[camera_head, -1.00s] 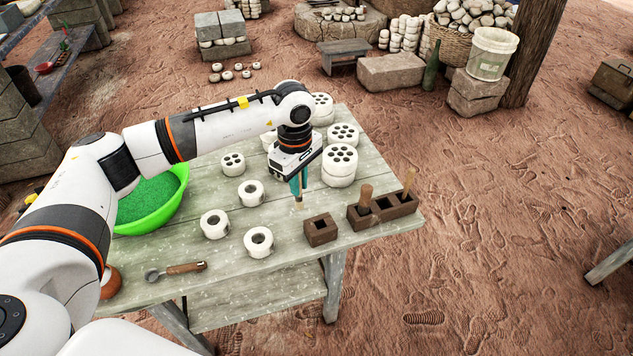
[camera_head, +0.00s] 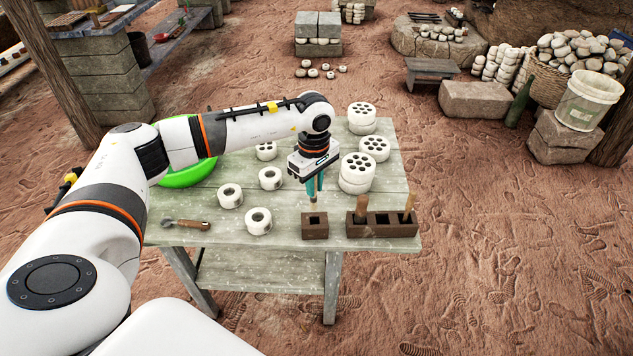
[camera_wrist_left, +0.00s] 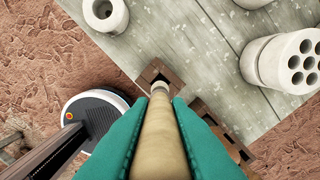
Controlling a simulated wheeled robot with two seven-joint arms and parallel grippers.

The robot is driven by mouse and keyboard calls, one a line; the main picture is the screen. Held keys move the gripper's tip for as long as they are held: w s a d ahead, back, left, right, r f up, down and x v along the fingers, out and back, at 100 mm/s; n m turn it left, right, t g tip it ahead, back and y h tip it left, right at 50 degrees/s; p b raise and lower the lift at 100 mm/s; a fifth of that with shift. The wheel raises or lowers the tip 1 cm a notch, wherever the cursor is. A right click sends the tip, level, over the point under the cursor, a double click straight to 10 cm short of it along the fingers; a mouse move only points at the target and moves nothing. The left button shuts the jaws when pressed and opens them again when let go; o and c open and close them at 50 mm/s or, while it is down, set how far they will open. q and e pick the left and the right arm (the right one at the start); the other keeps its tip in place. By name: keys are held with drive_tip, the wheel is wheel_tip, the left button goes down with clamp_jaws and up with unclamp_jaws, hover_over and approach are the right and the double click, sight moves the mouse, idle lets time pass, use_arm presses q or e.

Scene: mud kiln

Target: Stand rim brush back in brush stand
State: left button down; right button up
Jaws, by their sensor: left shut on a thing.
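My left gripper (camera_head: 314,187) is shut on the rim brush (camera_head: 313,204), which points down over a small brown block with one square hole (camera_head: 315,231). In the left wrist view the brush's pale handle (camera_wrist_left: 160,140) runs between the teal fingers (camera_wrist_left: 160,150), and its far end shows at the block's opening (camera_wrist_left: 152,73). I cannot tell whether the tip is inside the hole. A longer brown block (camera_head: 382,231) with several holes stands just right; two wooden-handled tools (camera_head: 361,207) stand in it. I cannot tell which block is called the brush stand. My right gripper is not in view.
White perforated discs (camera_head: 357,172) are stacked behind the long block. White rings (camera_head: 258,221) lie to the left. A wooden-handled tool (camera_head: 187,224) lies near the table's front left edge. A green basin (camera_head: 190,176) sits behind my arm.

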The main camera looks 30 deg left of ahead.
sight(315, 201)
use_arm(q)
drive_tip(key=shift+d+f+b, duration=0.15)
drive_tip(key=shift+f+b, duration=0.25)
drive_tip(key=shift+f, duration=0.5)
wheel_tip(315, 201, down, 2)
drive_tip(key=shift+f+b, duration=0.15)
drive_tip(key=shift+b, duration=0.55)
drive_tip(key=shift+f+b, duration=0.7)
drive_tip(key=shift+f, duration=0.15)
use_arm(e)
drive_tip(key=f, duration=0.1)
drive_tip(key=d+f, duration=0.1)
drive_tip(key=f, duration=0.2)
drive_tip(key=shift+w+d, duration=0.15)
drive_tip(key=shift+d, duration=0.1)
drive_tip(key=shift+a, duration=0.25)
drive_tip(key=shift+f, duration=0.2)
use_arm(q)
drive_tip(key=shift+f+b, duration=0.1)
drive_tip(key=shift+b, duration=0.2)
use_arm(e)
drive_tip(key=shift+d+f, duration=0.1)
